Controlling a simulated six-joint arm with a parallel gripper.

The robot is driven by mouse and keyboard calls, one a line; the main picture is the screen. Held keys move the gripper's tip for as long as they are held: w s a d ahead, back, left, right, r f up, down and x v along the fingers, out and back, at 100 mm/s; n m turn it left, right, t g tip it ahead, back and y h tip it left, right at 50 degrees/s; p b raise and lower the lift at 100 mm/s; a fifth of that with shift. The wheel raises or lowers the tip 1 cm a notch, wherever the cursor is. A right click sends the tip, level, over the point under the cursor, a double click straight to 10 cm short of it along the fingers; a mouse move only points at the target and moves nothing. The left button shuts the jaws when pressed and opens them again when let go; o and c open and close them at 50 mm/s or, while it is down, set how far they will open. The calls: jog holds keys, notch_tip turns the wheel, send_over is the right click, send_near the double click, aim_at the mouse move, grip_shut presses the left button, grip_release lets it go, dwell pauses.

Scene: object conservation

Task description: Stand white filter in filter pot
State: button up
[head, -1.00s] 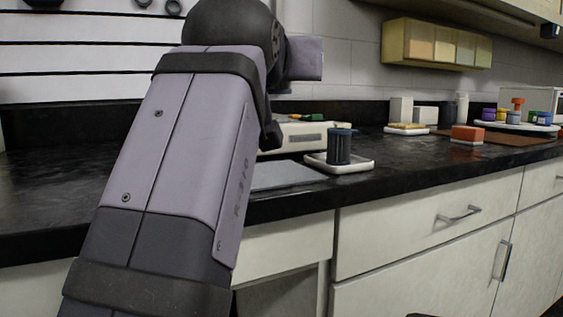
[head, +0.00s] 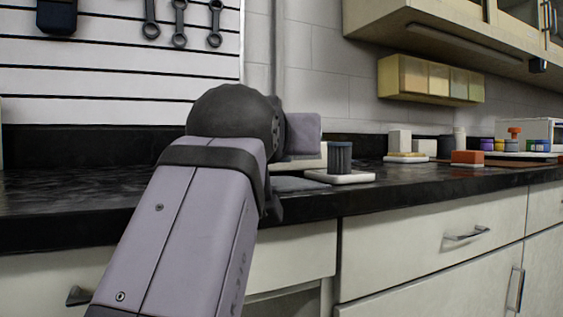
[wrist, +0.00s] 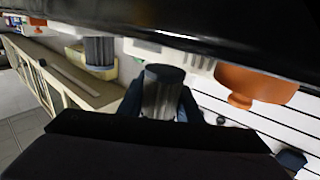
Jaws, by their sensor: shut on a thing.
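My gripper (wrist: 160,103) shows in the wrist view, its dark fingers on both sides of a ribbed cylinder. This cylinder (wrist: 163,88) looks grey in the shade; I take it to be the white filter. Its lower part is hidden by the gripper. In the head view my arm hides the gripper and the held filter. A dark blue-grey ribbed cylinder (head: 340,157) stands upright on a shallow white tray (head: 352,178) near the counter's front edge. It also shows in the wrist view (wrist: 98,50), apart from the held filter. I cannot tell which thing is the filter pot.
A pale box-like device stands behind the tray, partly hidden by my arm. Farther right are white blocks (head: 399,140), an orange block (head: 467,157) and several small jars. A yellowish cabinet (head: 430,80) hangs on the wall. The counter (head: 90,205) is clear at left.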

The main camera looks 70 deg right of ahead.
aim_at(281, 178)
jog(key=shift+f+b, duration=0.55)
jog(key=shift+f, duration=0.65)
jog(key=shift+f, duration=0.1)
jog(key=shift+f+b, duration=0.25)
jog(key=shift+b, duration=0.15)
jog(key=o, duration=1.1)
jog(key=shift+r, duration=0.1)
